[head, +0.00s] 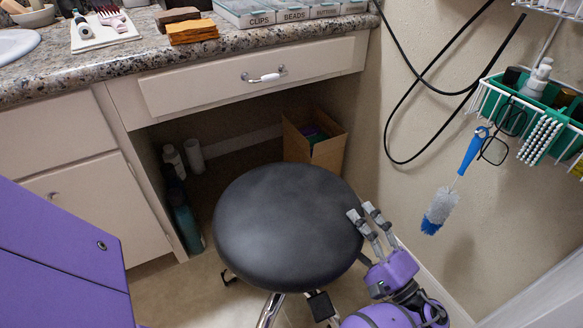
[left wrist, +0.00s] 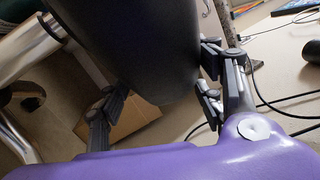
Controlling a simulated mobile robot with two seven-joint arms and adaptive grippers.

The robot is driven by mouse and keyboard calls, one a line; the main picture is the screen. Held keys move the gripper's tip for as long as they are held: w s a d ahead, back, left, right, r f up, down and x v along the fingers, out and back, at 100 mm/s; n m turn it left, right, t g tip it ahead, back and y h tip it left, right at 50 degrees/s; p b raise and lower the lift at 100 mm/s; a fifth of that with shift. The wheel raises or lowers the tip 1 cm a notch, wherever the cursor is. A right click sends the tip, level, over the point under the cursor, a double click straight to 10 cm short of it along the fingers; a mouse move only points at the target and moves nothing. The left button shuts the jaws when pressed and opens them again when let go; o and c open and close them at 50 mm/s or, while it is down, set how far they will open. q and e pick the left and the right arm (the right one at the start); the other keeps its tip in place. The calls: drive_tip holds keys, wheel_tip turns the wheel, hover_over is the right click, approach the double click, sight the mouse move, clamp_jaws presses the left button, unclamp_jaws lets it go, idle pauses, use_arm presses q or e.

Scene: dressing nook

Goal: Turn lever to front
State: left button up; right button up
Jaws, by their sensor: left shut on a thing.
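A round black stool seat (head: 288,228) stands in front of the vanity's knee space. My left gripper (head: 362,213) is at the seat's right edge, with its grey fingers against the rim. In the left wrist view the dark seat (left wrist: 130,40) lies between the fingers of the left gripper (left wrist: 160,82), which is shut on it. A small black block (head: 320,306) on a metal part shows under the seat's front edge. I cannot tell whether it is the lever. The stool's underside is mostly hidden in the head view. My right gripper is out of view.
An open cardboard box (head: 314,138) and several bottles stand in the knee space under a drawer (head: 250,75). Black cables (head: 388,130) hang on the right wall. A wire basket (head: 535,120) and a blue-handled brush (head: 445,200) hang at the right.

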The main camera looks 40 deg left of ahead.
use_arm(q)
drive_tip(key=shift+w+a+f+g+b, duration=0.2)
drive_tip(key=shift+f+g+b, duration=0.15)
drive_tip(key=shift+g, duration=0.25)
drive_tip(key=o, duration=1.9)
drive_tip(key=shift+c, duration=0.2)
drive_tip(key=shift+r, duration=0.1)
